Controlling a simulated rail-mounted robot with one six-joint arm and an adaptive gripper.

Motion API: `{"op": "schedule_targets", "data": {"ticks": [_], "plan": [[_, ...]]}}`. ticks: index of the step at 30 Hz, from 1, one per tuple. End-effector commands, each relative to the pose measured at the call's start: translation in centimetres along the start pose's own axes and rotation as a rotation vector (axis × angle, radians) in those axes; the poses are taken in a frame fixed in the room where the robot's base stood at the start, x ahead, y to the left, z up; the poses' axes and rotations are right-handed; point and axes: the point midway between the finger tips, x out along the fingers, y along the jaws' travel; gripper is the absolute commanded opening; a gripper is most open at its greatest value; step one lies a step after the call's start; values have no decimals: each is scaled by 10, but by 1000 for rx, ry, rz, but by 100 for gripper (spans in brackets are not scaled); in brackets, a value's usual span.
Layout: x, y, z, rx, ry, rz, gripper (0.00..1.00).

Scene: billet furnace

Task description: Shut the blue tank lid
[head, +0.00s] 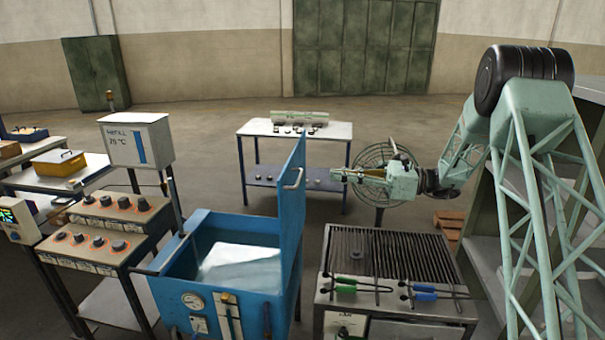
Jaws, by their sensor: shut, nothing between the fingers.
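The blue tank (190,225) stands in front of me, left of centre, with pale liquid or a light surface visible inside. Its blue lid (291,205) stands upright, open, along the tank's right side. A light handle (293,179) is on the lid's right face. My gripper (334,174) is to the right of the lid, at about the height of the handle. It points left and is shut and empty. It appears apart from the lid; the exact depth gap is hard to tell.
A grill-like bench (385,250) with green- and blue-handled tools stands right of the tank. A fan (368,160) stands behind my gripper. Control boxes with knobs (95,240) are left of the tank. A white-topped table (255,129) is behind.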

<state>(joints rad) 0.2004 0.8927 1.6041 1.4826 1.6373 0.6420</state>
Motion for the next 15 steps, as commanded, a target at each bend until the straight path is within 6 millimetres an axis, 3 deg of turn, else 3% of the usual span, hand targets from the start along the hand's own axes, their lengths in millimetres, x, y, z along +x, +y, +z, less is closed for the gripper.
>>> {"op": "schedule_targets", "data": {"ticks": [8,15], "plan": [[11,0,0,0,0,0,0],[36,1,1,1,0,2,0]]}}
